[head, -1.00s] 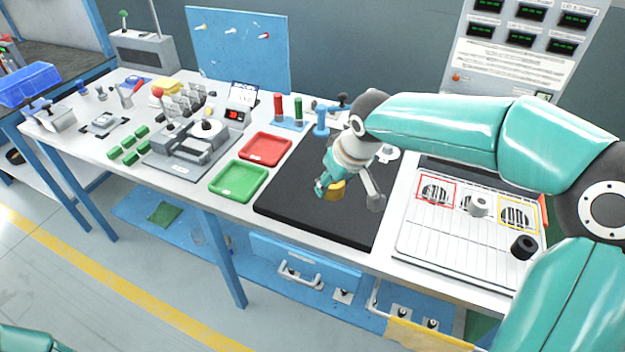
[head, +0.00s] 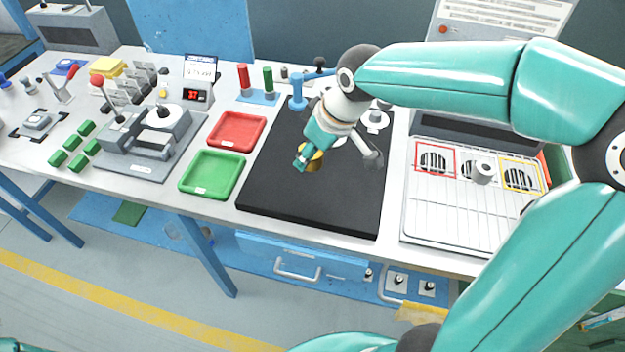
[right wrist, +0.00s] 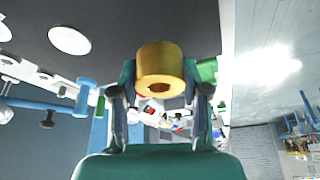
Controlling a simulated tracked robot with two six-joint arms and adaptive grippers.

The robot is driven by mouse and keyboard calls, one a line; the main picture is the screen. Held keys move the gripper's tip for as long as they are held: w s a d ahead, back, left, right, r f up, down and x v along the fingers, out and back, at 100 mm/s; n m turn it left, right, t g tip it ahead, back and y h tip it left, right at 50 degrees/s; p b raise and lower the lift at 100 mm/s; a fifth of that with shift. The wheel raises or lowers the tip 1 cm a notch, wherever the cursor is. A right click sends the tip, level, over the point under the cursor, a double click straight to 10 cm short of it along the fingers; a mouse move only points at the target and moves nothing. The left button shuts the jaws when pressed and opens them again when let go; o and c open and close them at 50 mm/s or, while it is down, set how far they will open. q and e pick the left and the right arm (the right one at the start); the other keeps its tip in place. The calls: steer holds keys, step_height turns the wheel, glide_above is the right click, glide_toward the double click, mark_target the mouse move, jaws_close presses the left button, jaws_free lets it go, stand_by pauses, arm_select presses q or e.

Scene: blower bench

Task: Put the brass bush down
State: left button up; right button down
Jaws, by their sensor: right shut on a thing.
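The brass bush (head: 313,157) is a short yellow-gold cylinder over the black mat (head: 290,208) in the head view. In the right wrist view the bush (right wrist: 160,62) sits between both fingers, its round bore facing the camera. My right gripper (head: 306,160) is shut on it, pointing down and a little left. I cannot tell exactly how high the bush is above the mat. My left gripper is not in view.
Left of the mat lie a red tray (head: 209,131) and a green tray (head: 240,178). A rack with fan-like grilles (head: 450,214) stands to the right, partly behind my arm. A blue post (head: 297,98) and white discs are behind the gripper. The mat's front is clear.

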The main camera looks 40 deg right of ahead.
mark_target(307, 186)
step_height(307, 186, down, 9)
steer(key=shift+r+b, duration=0.15)
steer(key=shift+b, duration=0.2)
steer(key=c, duration=0.6)
jaws_free()
steer(key=shift+o, duration=0.2)
steer(key=p+v, duration=0.1)
steer(key=v, duration=1.1)
steer(key=shift+s, duration=0.1)
